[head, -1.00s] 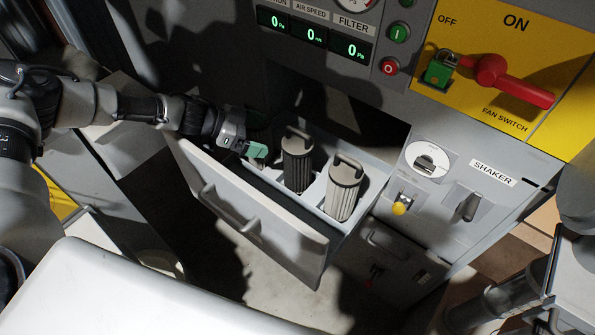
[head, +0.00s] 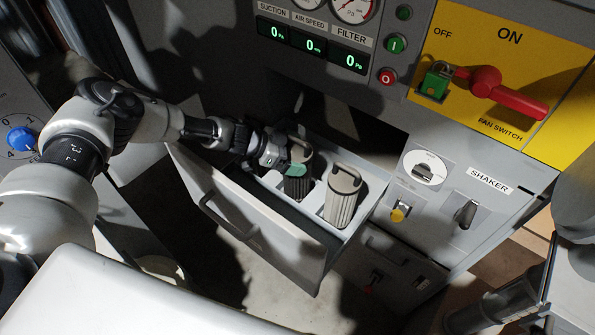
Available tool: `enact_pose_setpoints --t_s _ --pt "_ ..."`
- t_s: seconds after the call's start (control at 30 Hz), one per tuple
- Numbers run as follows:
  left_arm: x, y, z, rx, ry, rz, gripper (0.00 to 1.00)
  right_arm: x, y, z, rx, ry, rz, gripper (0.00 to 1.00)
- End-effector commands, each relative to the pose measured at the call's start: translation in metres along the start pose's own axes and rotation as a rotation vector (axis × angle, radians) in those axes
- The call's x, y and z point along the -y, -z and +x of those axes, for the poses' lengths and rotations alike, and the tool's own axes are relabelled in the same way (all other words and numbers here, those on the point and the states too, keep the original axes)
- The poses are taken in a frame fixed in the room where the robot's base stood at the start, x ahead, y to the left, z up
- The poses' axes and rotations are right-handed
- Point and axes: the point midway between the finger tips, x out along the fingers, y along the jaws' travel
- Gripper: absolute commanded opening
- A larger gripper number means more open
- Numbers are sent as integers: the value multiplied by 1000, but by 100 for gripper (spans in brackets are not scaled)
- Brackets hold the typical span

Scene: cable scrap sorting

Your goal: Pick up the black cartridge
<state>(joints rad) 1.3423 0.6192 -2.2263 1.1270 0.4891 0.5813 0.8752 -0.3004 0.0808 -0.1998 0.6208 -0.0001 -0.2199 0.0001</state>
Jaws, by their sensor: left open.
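The black cartridge (head: 297,186) stands upright in the open drawer (head: 262,227), in the left of its two visible places. It is dark and ribbed with a handle on top. My left gripper (head: 296,169) is open at the upper part of the black cartridge, with its green fingertips in front of the cartridge's side and partly hiding it. I cannot tell whether the fingers touch it. A lighter grey ribbed cartridge (head: 342,203) with a dark handle stands upright to the right in the same drawer. My right gripper is not in view.
The drawer front with its handle (head: 226,217) stands out from the grey cabinet. A shaker panel (head: 447,195) is to the right. Above are the digital readouts (head: 312,45) and the red fan switch lever (head: 507,93) on a yellow panel.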

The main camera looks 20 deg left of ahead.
Motion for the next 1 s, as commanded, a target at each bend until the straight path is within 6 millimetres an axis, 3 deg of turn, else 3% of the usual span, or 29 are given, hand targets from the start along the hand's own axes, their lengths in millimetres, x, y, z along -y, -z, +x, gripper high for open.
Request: enact_pose_setpoints --t_s 0.13,0.57,1.0 --pt "0 0 -1 1 1 0 97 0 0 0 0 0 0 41" --pt "0 0 -1 1 0 0 31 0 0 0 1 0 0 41" --pt "2 11 -6 -2 2 2 29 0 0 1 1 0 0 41"
